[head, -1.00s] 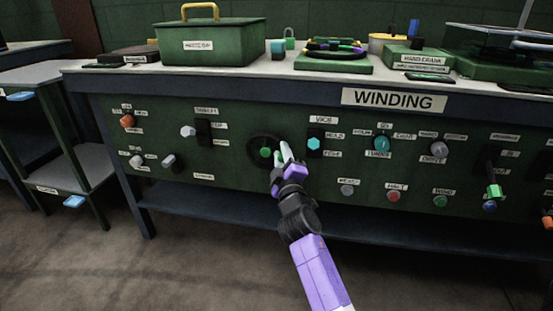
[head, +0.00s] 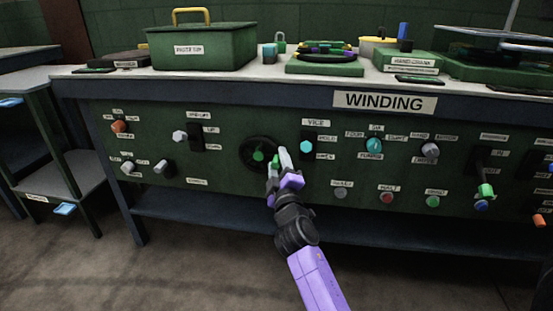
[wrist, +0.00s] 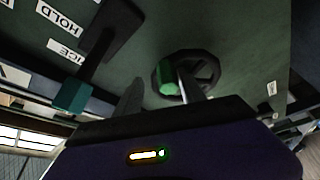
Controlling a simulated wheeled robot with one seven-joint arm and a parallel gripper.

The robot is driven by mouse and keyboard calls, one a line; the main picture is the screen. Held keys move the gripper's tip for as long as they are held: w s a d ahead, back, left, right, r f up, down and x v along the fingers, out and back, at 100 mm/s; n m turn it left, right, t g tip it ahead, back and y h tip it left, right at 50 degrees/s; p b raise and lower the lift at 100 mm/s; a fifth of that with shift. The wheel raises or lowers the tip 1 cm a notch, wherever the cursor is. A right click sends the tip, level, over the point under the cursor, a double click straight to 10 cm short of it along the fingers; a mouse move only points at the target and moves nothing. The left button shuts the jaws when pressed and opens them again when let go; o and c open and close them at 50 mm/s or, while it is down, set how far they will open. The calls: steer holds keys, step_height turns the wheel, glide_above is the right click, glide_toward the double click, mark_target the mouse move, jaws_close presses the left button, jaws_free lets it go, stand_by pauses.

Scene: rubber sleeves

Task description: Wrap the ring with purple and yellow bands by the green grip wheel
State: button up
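The dark round wheel (head: 248,161) is on the bench's front panel, left of the VICE label; the wrist view also shows it (wrist: 210,70). Its green grip (wrist: 166,76) sticks out toward me. My gripper (head: 281,158) is just right of the wheel's centre, close to the panel. Its fingers are apart, and in the wrist view the green grip appears between them; I cannot tell whether they touch it. The ring with purple and yellow bands (head: 325,47) lies on a green base (head: 325,69) on the bench top, well above my gripper.
The VICE selector (head: 307,146) with a teal knob is close right of my gripper. Other knobs and buttons line the panel, including a red one (head: 387,198). A green lidded box (head: 202,47) stands on the bench top (head: 270,75). A small shelf unit (head: 50,130) stands at left.

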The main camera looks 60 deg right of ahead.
steer(key=v, duration=0.5)
steer(key=shift+s+a+b, duration=0.25)
steer(key=shift+a+b, duration=0.05)
